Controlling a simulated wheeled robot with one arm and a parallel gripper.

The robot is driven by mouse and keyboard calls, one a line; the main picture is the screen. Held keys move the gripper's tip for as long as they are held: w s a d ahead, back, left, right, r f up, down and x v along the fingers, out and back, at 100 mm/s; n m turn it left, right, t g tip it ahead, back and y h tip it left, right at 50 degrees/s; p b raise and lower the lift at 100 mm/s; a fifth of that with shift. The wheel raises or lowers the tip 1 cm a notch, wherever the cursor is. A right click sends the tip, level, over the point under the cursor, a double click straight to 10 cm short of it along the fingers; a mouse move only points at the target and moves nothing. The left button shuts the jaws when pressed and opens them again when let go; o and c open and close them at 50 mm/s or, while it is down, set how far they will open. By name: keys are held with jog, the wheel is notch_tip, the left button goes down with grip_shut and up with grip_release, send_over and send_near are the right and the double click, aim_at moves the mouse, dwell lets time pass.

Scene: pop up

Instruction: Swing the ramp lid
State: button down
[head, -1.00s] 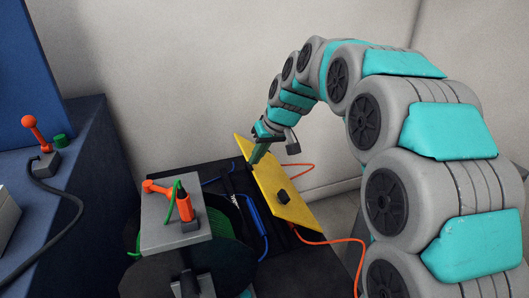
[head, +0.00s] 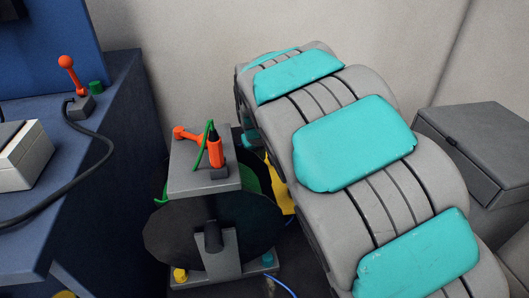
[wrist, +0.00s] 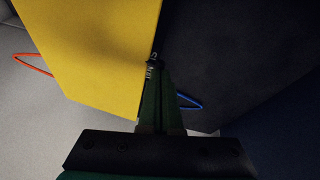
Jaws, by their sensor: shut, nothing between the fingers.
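The yellow ramp lid (wrist: 95,45) fills the upper left of the wrist view as a flat panel. In the head view only a small yellow strip (head: 279,185) of it shows beside my arm. My gripper (wrist: 154,68) has its green fingers together and empty. In the wrist view its tips are at the lid's right edge, where yellow meets a dark surface (wrist: 235,60). I cannot tell whether they touch the lid. In the head view my gripper is hidden behind my arm.
A grey stand (head: 204,176) with an orange handle and a black reel (head: 185,235) is left of my arm. A blue bench (head: 120,150) with an orange-knobbed lever (head: 67,64) is at left. A grey box (head: 480,140) stands at right. Orange and blue cables show near the lid.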

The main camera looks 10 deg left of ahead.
jog(key=shift+s+a+f, duration=0.1)
jog(key=shift+a+f, duration=0.15)
jog(key=shift+f, duration=0.7)
